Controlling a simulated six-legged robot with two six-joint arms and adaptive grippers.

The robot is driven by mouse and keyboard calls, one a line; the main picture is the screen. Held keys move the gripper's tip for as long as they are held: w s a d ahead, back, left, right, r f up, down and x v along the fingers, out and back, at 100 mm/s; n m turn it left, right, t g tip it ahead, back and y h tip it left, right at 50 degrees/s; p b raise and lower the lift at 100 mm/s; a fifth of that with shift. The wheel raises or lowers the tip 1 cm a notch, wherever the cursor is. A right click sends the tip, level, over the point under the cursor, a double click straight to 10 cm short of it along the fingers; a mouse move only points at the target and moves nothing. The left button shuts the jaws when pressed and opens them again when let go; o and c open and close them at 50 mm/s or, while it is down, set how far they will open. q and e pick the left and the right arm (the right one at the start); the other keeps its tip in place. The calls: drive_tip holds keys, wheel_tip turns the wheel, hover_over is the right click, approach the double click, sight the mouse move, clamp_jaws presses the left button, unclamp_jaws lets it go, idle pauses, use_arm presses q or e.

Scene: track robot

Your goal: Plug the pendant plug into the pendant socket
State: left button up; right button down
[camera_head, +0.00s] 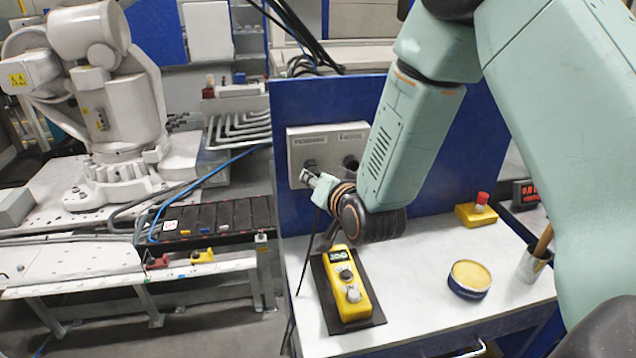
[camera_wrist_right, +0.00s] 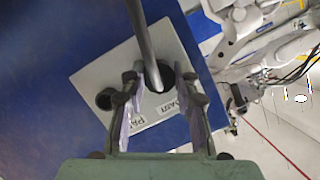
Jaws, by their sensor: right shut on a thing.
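My right gripper (camera_head: 318,184) is shut on the pendant plug (camera_head: 306,176), just in front of the grey socket panel (camera_head: 298,143). The plug is at the left socket (camera_head: 309,165); I cannot tell whether it is touching or inside it. In the right wrist view, the gripper's fingers (camera_wrist_right: 160,88) flank the plug's dark grey cable (camera_wrist_right: 147,40), which ends over a dark round opening. The panel's other socket (camera_head: 350,164) is empty and also shows in the wrist view (camera_wrist_right: 104,98). The yellow pendant (camera_head: 352,300) lies on a black mat. My left gripper is not in view.
The panel is on a blue upright board (camera_head: 440,190) at the back of the white bench (camera_head: 410,305). A yellow round tin (camera_head: 470,278), a yellow box with a red button (camera_head: 477,211) and a metal cup (camera_head: 531,264) stand at the right. A white robot arm (camera_head: 115,100) stands at the left.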

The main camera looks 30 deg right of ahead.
drive_tip(key=shift+w, duration=0.25)
drive_tip(key=c, duration=0.9)
unclamp_jaws()
drive_tip(key=shift+w, duration=0.1)
drive_tip(key=v, duration=0.7)
drive_tip(key=shift+s+r, duration=0.15)
drive_tip(key=shift+s, duration=0.15)
drive_tip(key=shift+w, duration=0.1)
drive_tip(key=shift+s, duration=0.2)
